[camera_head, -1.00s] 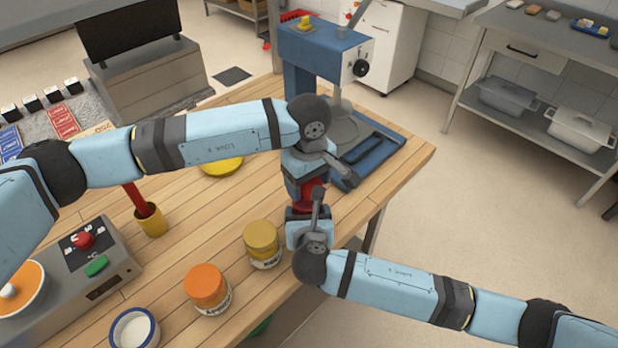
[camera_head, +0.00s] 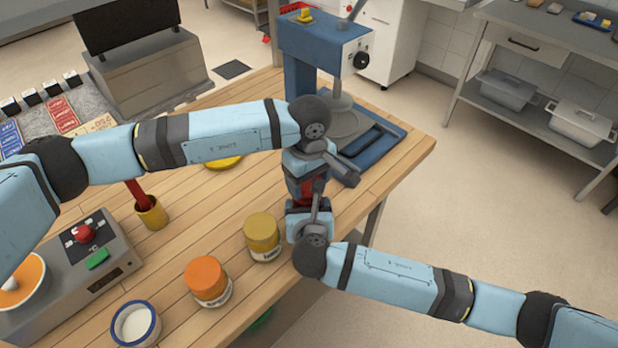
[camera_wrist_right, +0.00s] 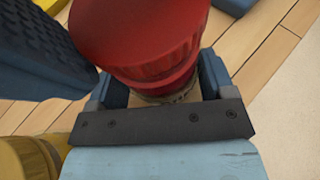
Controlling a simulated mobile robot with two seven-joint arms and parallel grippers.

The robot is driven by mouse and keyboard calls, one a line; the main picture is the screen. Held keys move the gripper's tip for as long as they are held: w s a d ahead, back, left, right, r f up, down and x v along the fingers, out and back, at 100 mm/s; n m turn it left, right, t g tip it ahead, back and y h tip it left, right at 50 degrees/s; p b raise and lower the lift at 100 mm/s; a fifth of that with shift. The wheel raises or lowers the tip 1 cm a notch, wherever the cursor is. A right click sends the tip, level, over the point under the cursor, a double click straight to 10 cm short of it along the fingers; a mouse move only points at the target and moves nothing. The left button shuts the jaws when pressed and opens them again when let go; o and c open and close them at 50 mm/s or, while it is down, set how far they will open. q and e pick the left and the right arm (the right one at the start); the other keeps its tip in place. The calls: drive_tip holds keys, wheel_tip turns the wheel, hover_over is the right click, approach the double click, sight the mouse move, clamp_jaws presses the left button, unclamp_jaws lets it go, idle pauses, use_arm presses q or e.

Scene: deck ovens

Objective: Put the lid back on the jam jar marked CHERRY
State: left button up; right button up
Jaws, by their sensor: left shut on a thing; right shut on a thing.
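A red-lidded jar shows close up in the right wrist view, with its red lid (camera_wrist_right: 140,35) on top and the jar body (camera_wrist_right: 165,92) just below. My right gripper (camera_wrist_right: 160,90) is shut on the jar body, with a finger on each side. My left gripper (camera_head: 305,182) comes down from above and is shut on the red lid. Its dark ridged finger is at the upper left of the right wrist view. In the head view only a little red (camera_head: 304,191) shows between the two grippers. No label can be read, and whether the lid sits level is hidden.
A yellow-lidded jar (camera_head: 262,234) and an orange-lidded jar (camera_head: 207,279) stand beside my right gripper. A blue-rimmed bowl (camera_head: 135,324), a yellow cup (camera_head: 151,212) and a yellow disc (camera_head: 224,162) are on the table. A blue press (camera_head: 325,55) stands behind.

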use_arm(q)
drive_tip(key=shift+f, duration=0.55)
use_arm(e)
drive_tip(key=c, duration=0.5)
use_arm(q)
drive_tip(key=m, duration=0.4)
drive_tip(key=shift+a, duration=0.15)
use_arm(e)
drive_tip(key=shift+o, duration=0.2)
use_arm(q)
drive_tip(key=m, duration=0.5)
drive_tip(key=shift+a+m, duration=0.15)
drive_tip(key=shift+m, duration=0.25)
drive_tip(key=o, duration=0.9)
drive_tip(key=shift+r, duration=0.1)
